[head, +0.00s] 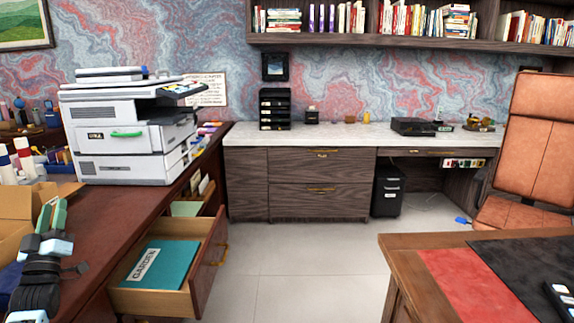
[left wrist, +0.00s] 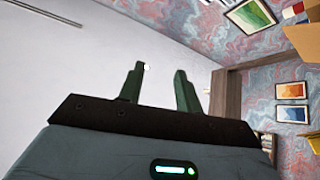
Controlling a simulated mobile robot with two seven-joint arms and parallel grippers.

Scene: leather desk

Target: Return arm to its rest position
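My left gripper (head: 54,213) is raised at the left edge of the head view, above the reddish-brown desk and in front of a cardboard box. Its green fingers point upward. In the left wrist view the fingers (left wrist: 159,69) are spread apart with nothing between them, so it is open and empty. Behind them are a plain pale surface and the marbled wall. At the lower right edge of the head view, a dark part with a pale cap shows, probably of my right arm. No right gripper fingers are visible.
An open drawer (head: 207,287) with a teal folder (head: 160,266) juts out from the desk. A printer (head: 130,140) and a cardboard box (head: 14,205) stand on the desk. A wooden table (head: 400,240) is at right. Floor between is clear.

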